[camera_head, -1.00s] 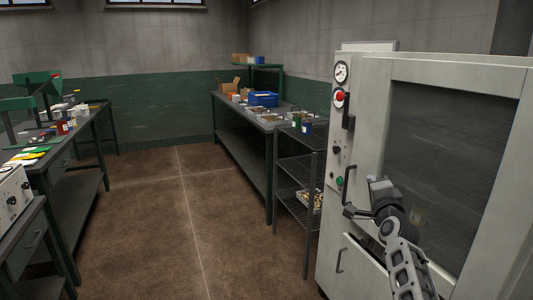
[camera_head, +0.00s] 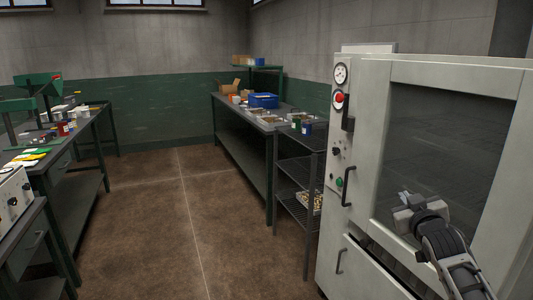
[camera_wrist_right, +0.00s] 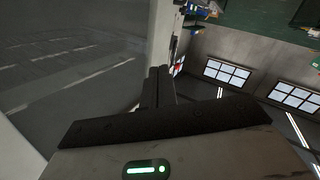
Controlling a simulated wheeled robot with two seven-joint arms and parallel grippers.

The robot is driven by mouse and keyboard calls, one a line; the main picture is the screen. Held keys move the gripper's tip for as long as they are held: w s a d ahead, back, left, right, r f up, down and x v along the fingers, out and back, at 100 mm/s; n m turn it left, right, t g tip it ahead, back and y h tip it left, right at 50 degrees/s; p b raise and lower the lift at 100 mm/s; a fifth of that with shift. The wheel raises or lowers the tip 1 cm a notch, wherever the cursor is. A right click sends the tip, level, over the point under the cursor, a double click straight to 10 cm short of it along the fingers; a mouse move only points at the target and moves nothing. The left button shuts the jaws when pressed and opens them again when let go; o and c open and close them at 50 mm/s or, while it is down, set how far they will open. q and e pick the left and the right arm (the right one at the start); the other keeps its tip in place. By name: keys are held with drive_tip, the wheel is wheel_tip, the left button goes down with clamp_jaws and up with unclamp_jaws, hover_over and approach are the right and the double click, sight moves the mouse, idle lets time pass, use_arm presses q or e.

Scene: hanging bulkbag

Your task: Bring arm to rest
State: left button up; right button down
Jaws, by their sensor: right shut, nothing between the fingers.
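My right gripper (camera_head: 405,196) is in front of the dark glass door of a large pale cabinet (camera_head: 366,160), at the right of the head view. Its arm comes in from the bottom right. In the right wrist view the two dark fingers (camera_wrist_right: 158,86) lie together with nothing between them. The gripper is apart from the black door handle (camera_head: 348,186), which is to its left. Whether the gripper touches the glass I cannot tell. My left gripper is not in view.
A dark wire shelf rack (camera_head: 297,195) stands left of the cabinet. Behind it a long workbench (camera_head: 240,135) carries boxes and a blue bin (camera_head: 263,100). Another workbench (camera_head: 77,155) runs along the left. The brown floor (camera_head: 175,215) between them is clear.

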drive_tip(key=s+a+f+g+y, duration=0.1)
drive_tip(key=s+a+f, duration=0.3)
drive_tip(key=f, duration=0.3)
drive_tip(key=s+a+f+g+y, duration=0.1)
drive_tip(key=s+a+f, duration=0.2)
drive_tip(key=s+f, duration=0.3)
drive_tip(key=s+a+f+g+y, duration=0.1)
drive_tip(key=s+a+f, duration=0.3)
drive_tip(key=s, duration=0.5)
drive_tip(key=s+a+f+g+y, duration=0.1)
drive_tip(key=s+a+f+g, duration=0.1)
drive_tip(key=s+a+f, duration=0.2)
drive_tip(key=s+a+f+g, duration=0.2)
drive_tip(key=s+a+f, duration=0.2)
drive_tip(key=s+f, duration=0.4)
drive_tip(key=s, duration=0.7)
drive_tip(key=shift+s+a+f+y, duration=0.15)
drive_tip(key=shift+s+y, duration=0.15)
drive_tip(key=shift+y, duration=0.1)
